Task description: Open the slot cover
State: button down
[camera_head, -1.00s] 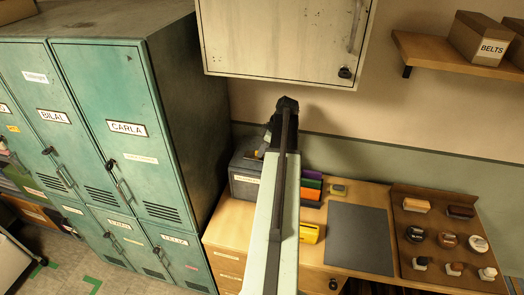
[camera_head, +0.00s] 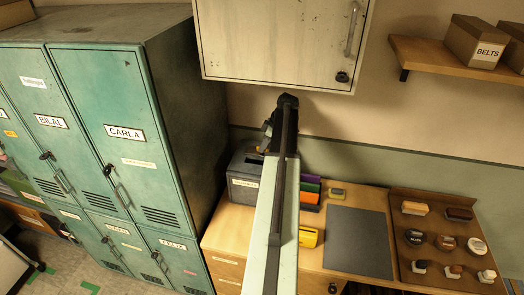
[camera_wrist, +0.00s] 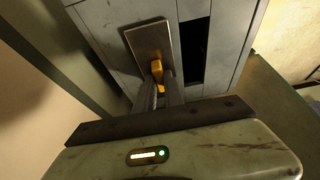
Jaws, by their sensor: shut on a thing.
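A grey metal box (camera_head: 243,188) with a pale label stands at the left end of the wooden counter. In the wrist view its top (camera_wrist: 103,28) shows a brownish metal slot cover (camera_wrist: 148,40) with a yellow tab (camera_wrist: 157,70). A dark open slot (camera_wrist: 194,52) lies bare to the right of the cover. My gripper (camera_wrist: 160,88) is shut on the yellow tab. In the head view my arm hides the gripper's fingertips and part of the box top.
A wall cabinet (camera_head: 275,45) hangs above and behind the arm. Green lockers (camera_head: 125,120) stand to the left. Coloured folders (camera_head: 309,192), a yellow object (camera_head: 307,237), a dark mat (camera_head: 358,242) and a brown stamp board (camera_head: 443,245) lie to the right on the counter.

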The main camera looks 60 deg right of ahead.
jog(key=c, duration=1.4)
grip_release()
jog(key=shift+a, duration=0.1)
jog(key=shift+c, duration=0.2)
jog(key=p+v, duration=0.7)
jog(key=v, duration=0.1)
jog(key=shift+f, duration=0.15)
